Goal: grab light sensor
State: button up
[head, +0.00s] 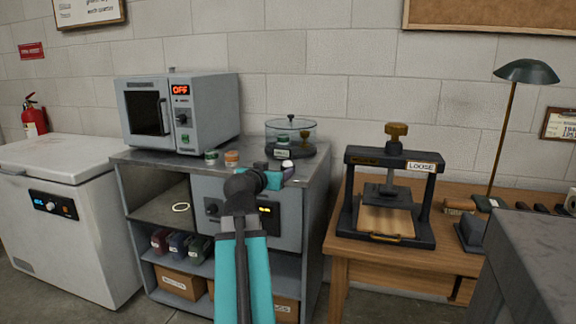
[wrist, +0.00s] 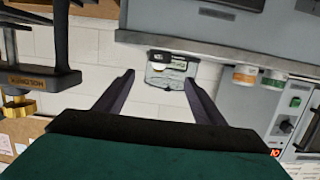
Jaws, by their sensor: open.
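A small dark piece with a white domed top, which looks like the light sensor (head: 287,164), sits on the grey metal counter just beyond my gripper (head: 275,169). My gripper is open and empty, and its right finger partly hides the piece. In the wrist view, which is upside down, the two dark fingers of my gripper (wrist: 159,77) are spread apart. The small pale-topped piece (wrist: 158,56) shows between and beyond them, in front of the glass-covered dish. I cannot make out its details.
A glass-domed dish (head: 290,138) stands just behind the piece. Two small jars (head: 231,157) and a grey oven (head: 180,112) reading OFF stand to the left on the counter (head: 325,160). A black press (head: 390,195) stands on a wooden table at right.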

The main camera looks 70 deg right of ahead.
aim_at(286, 166)
jog(key=shift+d+r+p, duration=0.1)
jog(key=shift+d+p, duration=0.7)
jog(key=shift+p, duration=3)
jog(key=p, duration=0.7)
jog(key=shift+d+f+p, duration=0.2)
jog(key=shift+f+p, duration=0.05)
jog(key=shift+p, duration=0.05)
jog(key=shift+w+d+f+p, duration=0.1)
jog(key=shift+d+f, duration=0.15)
jog(key=shift+d, duration=0.7)
jog(key=shift+w+d+f+p, duration=0.15)
jog(key=shift+d+f, duration=0.1)
jog(key=shift+d, duration=0.7)
jog(key=shift+d+f+p, duration=0.1)
jog(key=shift+d+f, duration=0.15)
jog(key=shift+d, duration=0.7)
jog(key=shift+s+d+f+p, duration=0.1)
jog(key=shift+d+p, duration=0.4)
jog(key=shift+d, duration=0.8)
jog(key=shift+d+f+p, duration=0.15)
jog(key=shift+d+f, duration=0.05)
jog(key=shift+d, duration=0.45)
jog(key=shift+d+f+p, duration=0.15)
jog(key=shift+d, duration=0.45)
jog(key=shift+c, duration=0.4)
jog(key=c, duration=1.1)
